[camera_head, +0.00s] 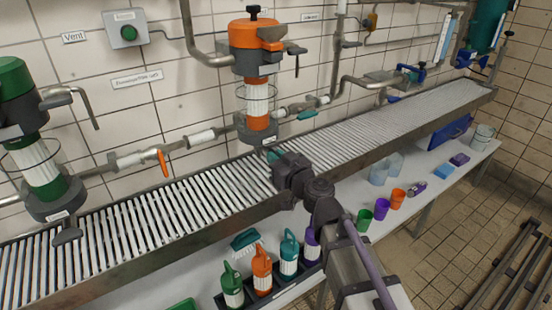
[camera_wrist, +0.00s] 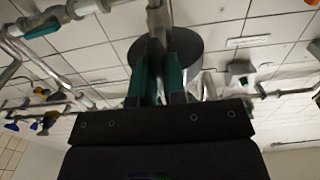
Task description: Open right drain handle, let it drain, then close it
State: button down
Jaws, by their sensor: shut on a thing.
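The right drain handle is a grey lever under the orange filter housing (camera_head: 257,75). In the head view my gripper (camera_head: 270,156) is just below the housing's dark base and mostly covers the handle. In the wrist view, which looks upward, my gripper's teal fingers (camera_wrist: 158,62) are closed around the grey drain handle (camera_wrist: 155,50), beneath the round dark base (camera_wrist: 193,45). I cannot tell how far the handle is turned, and no running liquid is clearly visible.
The left green housing (camera_head: 40,165) has its own drain handle (camera_head: 68,236). A slatted metal grate (camera_head: 130,215) runs under both. Pipes with an orange lever (camera_head: 162,163) and a teal lever (camera_head: 306,115) flank the orange housing. Bottles (camera_head: 262,270) and cups (camera_head: 382,208) stand on the lower shelf.

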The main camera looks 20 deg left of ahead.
jog(key=shift+m, duration=0.3)
jog(key=m, duration=0.8)
jog(key=shift+w+d+f+m, duration=0.1)
jog(key=shift+m, duration=0.3)
jog(key=shift+f+m, duration=0.1)
jog(key=shift+m, duration=4.3)
jog(key=c, duration=1.2)
grip_release()
jog(key=shift+d, duration=0.1)
